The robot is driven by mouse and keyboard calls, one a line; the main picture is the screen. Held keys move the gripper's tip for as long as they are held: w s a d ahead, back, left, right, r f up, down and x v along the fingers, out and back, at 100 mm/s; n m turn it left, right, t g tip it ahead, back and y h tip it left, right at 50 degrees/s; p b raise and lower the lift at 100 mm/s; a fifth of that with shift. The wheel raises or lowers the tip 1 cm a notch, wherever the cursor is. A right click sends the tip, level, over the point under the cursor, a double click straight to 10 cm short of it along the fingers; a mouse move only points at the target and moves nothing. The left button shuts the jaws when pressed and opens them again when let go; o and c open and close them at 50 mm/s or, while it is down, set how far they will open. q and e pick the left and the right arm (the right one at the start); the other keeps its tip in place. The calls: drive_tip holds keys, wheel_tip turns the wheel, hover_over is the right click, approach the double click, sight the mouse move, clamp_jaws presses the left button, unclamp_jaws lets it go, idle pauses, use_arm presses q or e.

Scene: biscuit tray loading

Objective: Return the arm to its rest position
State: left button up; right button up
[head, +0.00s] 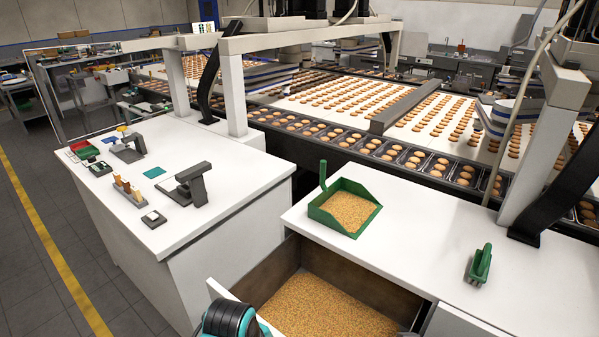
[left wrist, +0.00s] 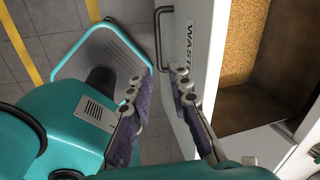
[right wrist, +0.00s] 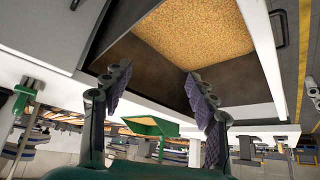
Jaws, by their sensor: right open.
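In the left wrist view my left gripper (left wrist: 158,76) is open and empty. Its fingertips are close to the dark bar handle (left wrist: 158,40) on the white drawer front (left wrist: 205,30) marked WASTE, with no grip on it. The waste drawer (head: 395,297) is pulled out and holds golden crumbs (head: 325,305). In the right wrist view my right gripper (right wrist: 156,78) is open and empty, with the drawer behind it. A teal and black part of my arm shows at the bottom of the head view, but neither gripper's fingers show there.
A green scoop (head: 322,212) full of crumbs stands on the white counter (head: 400,235) above the drawer. A green handled tool (head: 480,264) lies at right. The left worktop (head: 225,185) carries small devices. Biscuit trays (head: 395,153) line the conveyor behind.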

use_arm(q)
drive_tip(key=a+r+n+t, duration=0.2)
drive_tip(key=a+n, duration=0.2)
drive_tip(key=n, duration=0.7)
drive_tip(key=w+a+r+n+t+y, duration=0.1)
drive_tip(key=a+n, duration=0.4)
drive_tip(key=n, duration=0.7)
drive_tip(key=shift+r+t, duration=0.75)
drive_tip(key=shift+t, duration=0.25)
